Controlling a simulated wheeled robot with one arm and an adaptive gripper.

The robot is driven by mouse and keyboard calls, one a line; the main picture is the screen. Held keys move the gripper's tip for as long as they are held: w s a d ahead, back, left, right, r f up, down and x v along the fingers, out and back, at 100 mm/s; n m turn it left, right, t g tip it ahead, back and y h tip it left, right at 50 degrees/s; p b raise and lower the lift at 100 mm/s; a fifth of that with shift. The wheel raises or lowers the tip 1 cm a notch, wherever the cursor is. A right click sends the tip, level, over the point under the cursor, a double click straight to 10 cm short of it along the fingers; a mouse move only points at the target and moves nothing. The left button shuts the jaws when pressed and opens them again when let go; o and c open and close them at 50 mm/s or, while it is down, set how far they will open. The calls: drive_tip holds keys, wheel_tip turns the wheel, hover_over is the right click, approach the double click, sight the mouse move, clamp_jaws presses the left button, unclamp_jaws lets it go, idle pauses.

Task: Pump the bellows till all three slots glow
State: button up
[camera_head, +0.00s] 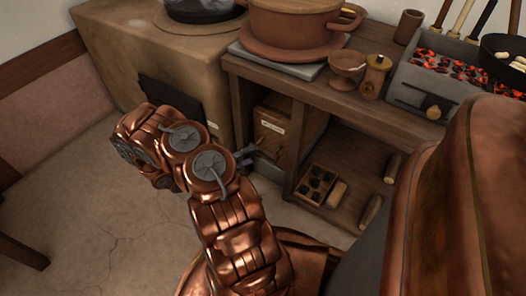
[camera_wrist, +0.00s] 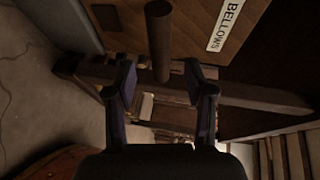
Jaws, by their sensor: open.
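The wooden bellows box (camera_head: 273,118) stands in the left bay under the bench and carries a white label. In the wrist view, the box (camera_wrist: 190,22) is marked "BELLOWS". A dark round handle (camera_wrist: 159,45) points from it toward my gripper. My gripper (camera_wrist: 160,75) is open, with one finger on each side of the handle's near end; I cannot tell whether either touches it. In the head view, my gripper (camera_head: 246,157) is small beside the box front, and my arm hides part of the area. I cannot make out three slots in either view.
The bench (camera_head: 300,88) has a post right of the bellows bay. A compartment tray (camera_head: 313,184) with dark lumps sits on its lower shelf. A grey brazier (camera_head: 408,75) with glowing coals stands on top at right. A clay stove (camera_head: 190,60) stands left. Floor (camera_head: 80,200) is clear.

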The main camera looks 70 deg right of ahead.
sight(259, 152)
drive_tip(key=shift+b+x, duration=1.25)
drive_tip(key=shift+x, duration=2.35)
clamp_jaws()
